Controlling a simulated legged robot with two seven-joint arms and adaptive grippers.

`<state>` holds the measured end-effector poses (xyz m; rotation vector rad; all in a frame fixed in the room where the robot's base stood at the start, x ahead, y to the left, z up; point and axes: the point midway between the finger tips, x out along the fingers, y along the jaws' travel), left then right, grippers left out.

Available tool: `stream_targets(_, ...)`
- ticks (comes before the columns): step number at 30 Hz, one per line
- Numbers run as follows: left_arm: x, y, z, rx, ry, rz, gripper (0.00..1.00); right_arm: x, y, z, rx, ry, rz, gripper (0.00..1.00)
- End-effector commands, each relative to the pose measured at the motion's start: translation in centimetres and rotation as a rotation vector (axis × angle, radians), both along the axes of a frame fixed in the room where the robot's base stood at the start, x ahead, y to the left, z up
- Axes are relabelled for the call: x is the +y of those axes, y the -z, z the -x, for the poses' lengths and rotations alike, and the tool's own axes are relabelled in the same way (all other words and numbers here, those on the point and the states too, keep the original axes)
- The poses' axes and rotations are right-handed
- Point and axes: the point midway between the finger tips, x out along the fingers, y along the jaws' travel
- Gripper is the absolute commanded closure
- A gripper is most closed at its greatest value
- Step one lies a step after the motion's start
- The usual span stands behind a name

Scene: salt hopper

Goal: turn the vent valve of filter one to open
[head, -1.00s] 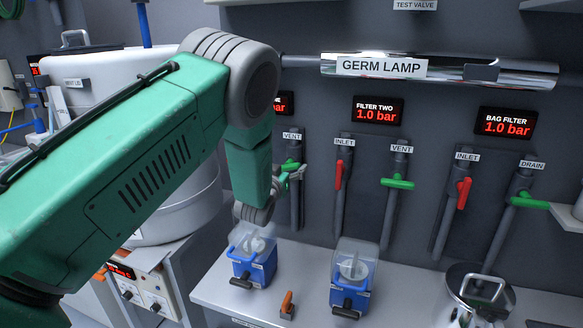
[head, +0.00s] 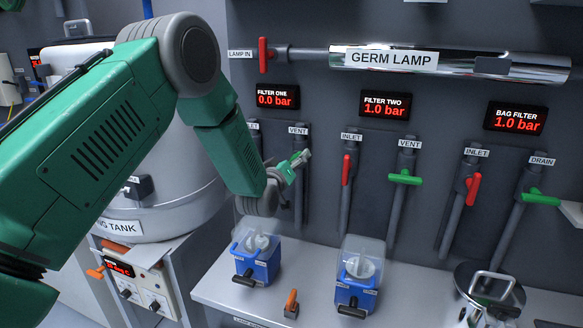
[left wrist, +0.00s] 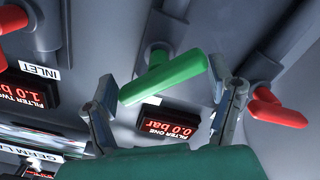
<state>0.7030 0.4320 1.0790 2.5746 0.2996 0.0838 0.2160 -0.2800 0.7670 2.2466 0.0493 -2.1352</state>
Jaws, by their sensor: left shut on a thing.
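The green vent handle of filter one (left wrist: 165,78) sits on a grey pipe in the left wrist view. It lies oblique to the pipe. My left gripper (left wrist: 166,105) has one finger at each end of the handle and is shut on it. In the head view my left gripper (head: 290,168) is at the same handle (head: 287,173), just below the VENT label (head: 298,129), and partly hides it. The filter one display (head: 277,96) reads 0.0 bar. My right gripper is not in view.
A red handle (left wrist: 276,108) sits right of the gripper in the left wrist view. Filter two's red inlet handle (head: 346,170) and green vent handle (head: 405,178) are to the right. Blue boxes (head: 256,262) and (head: 357,295) stand on the bench below.

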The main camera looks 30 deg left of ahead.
Motion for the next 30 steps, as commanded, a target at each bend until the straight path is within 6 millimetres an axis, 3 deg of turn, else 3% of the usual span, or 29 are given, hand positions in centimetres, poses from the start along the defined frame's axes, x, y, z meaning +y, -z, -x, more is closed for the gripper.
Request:
stream_targets(18,0.8,0.1,0.0,-0.151,-0.008,0.571,0.53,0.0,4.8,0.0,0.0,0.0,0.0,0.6)
stream_targets(30,0.7,0.3,0.0,-0.216,-0.005,0.859,0.52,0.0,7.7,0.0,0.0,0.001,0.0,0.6)
